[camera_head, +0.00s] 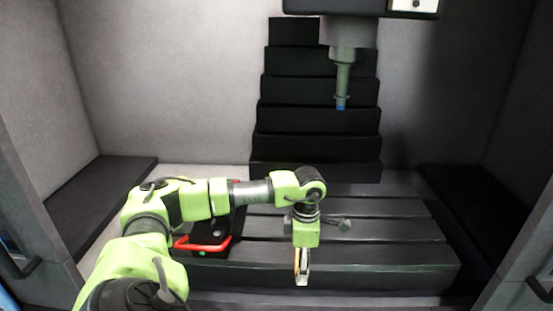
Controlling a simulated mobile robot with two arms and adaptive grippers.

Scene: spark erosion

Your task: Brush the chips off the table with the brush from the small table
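The dark slotted machine table (390,255) fills the lower middle of the head view. My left arm comes in from the lower left and reaches across the table. Its gripper (302,268) points down at the table's front edge. A narrow pale piece with an orange edge shows at its tip; I cannot tell whether this is the brush or the fingers. Small grey pieces (344,225) lie on the table just right of the wrist; they may be chips. No brush can be made out clearly, and the small table is not in view. My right gripper is not in view.
A black block with a red handle (204,245) stands on the table's left, beside my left arm. A spindle with a blue-tipped tool (341,88) hangs above the back. Dark ledges (470,205) and grey walls enclose the sides. The table's right part is clear.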

